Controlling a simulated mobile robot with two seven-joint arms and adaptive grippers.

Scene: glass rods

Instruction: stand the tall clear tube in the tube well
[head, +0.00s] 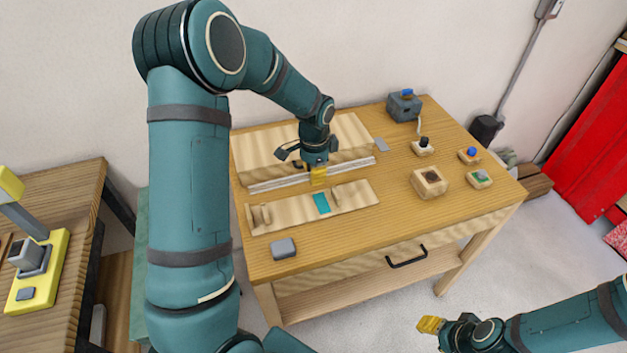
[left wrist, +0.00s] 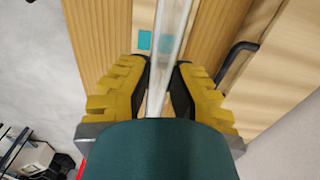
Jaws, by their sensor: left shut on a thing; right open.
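The tall clear tube (head: 274,182) lies roughly level along the front of a raised wooden block on the table. My left gripper (head: 319,176) is shut on it near its middle; whether the tube touches the wood below is unclear. In the left wrist view the tube (left wrist: 172,45) runs between the yellow fingers of my left gripper (left wrist: 162,82). A pale wooden block with a dark square opening (head: 429,182), which looks like the tube well, stands at the table's right. My right gripper (head: 430,325) is open and empty, low in front of the table.
A wooden board with a teal patch (head: 355,196) and small upright pieces lies in front of the tube. Small blocks with a black knob (head: 423,146), blue button (head: 469,155) and green top (head: 479,179) surround the opening block. A grey box (head: 404,105) stands behind.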

